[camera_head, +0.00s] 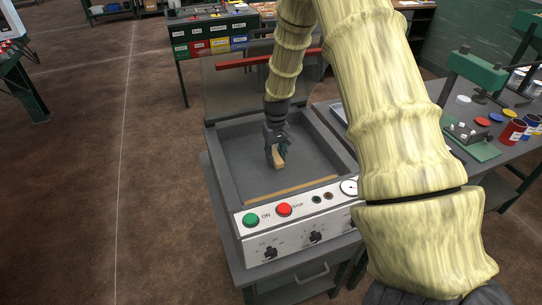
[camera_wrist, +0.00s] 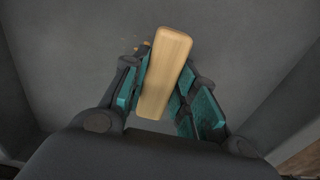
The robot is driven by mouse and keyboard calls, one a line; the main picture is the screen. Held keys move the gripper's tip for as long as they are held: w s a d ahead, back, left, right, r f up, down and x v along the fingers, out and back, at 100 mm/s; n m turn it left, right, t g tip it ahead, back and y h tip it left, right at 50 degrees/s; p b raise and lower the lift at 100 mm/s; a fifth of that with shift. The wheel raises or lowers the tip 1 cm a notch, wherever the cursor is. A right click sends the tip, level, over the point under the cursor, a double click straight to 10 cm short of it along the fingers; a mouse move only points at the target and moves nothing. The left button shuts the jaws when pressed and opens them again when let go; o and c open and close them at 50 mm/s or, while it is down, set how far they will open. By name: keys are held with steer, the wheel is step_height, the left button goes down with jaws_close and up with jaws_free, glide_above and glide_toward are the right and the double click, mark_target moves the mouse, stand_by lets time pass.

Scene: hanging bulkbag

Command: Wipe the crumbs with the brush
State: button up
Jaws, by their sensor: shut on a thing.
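My gripper (camera_head: 277,152) is inside the grey tray of a machine (camera_head: 235,165), pointing down. It is shut on a brush with a pale wooden body (camera_head: 278,161). In the wrist view the brush (camera_wrist: 166,75) stands tilted between the teal finger pads of my gripper (camera_wrist: 165,95). Its bristles are hidden. A few small tan crumbs (camera_wrist: 147,43) show on the grey floor beside the brush's far end. Other crumbs cannot be made out in the head view. I cannot tell whether the brush touches the floor.
Raised walls surround the tray. A wooden strip (camera_head: 292,190) lies along its front, above a panel with a green button (camera_head: 251,220) and a red button (camera_head: 284,210). A transparent lid with a red bar (camera_head: 245,63) stands open behind. A cluttered bench (camera_head: 475,170) is at right.

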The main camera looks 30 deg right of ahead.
steer(key=shift+s+d+f+p, duration=0.1)
steer(key=shift+s+d+p, duration=0.2)
steer(key=shift+d, duration=0.85)
steer(key=shift+s+d+p, duration=0.15)
steer(key=shift+s+d, duration=0.15)
steer(key=shift+d, duration=0.8)
steer(key=shift+w+d, duration=0.2)
steer(key=shift+w, duration=0.35)
steer(key=shift+w+a+p, duration=0.15)
steer(key=shift+w+a, duration=0.15)
steer(key=shift+a, duration=0.95)
steer(key=shift+w+a+p, duration=0.2)
steer(key=shift+w+a, duration=0.15)
steer(key=shift+a, duration=0.85)
steer(key=shift+w+a+p, duration=0.15)
steer(key=shift+w+a, duration=0.15)
steer(key=shift+a, duration=0.95)
steer(key=shift+w+d, duration=0.15)
steer(key=shift+w, duration=0.4)
steer(key=shift+s+d+p, duration=0.2)
steer(key=shift+s+d, duration=0.1)
steer(key=shift+d, duration=0.95)
steer(key=shift+s+d+p, duration=0.15)
steer(key=shift+s+d, duration=0.1)
steer(key=shift+d, duration=0.95)
steer(key=shift+s+d+p, duration=0.2)
steer(key=shift+s+d, duration=0.1)
steer(key=shift+d, duration=0.95)
